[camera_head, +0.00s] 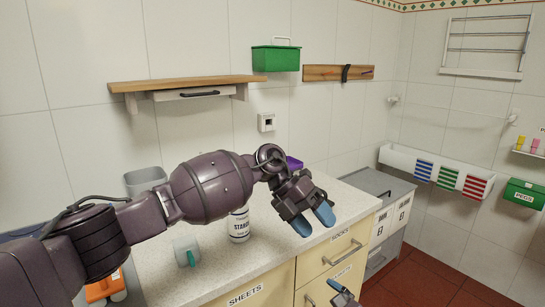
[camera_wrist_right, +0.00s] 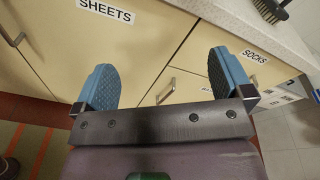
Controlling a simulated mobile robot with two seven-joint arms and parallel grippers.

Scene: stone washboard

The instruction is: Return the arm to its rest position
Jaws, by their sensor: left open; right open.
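My left arm reaches in from the left in the head view, over the counter (camera_head: 262,247). My left gripper (camera_head: 313,219) has two blue fingers spread apart with nothing between them, near the counter's front right edge. My right gripper (camera_wrist_right: 165,80) is open and empty in the right wrist view, facing the cream drawer fronts. Only a small part of the right gripper (camera_head: 343,296) shows at the bottom of the head view, in front of the drawers.
A white starch container (camera_head: 239,226) stands behind my left arm, with a pale teal mug (camera_head: 186,250) nearby. A grey bin (camera_head: 145,180) stands at the back. Drawer handles (camera_head: 342,253) stick out below the counter.

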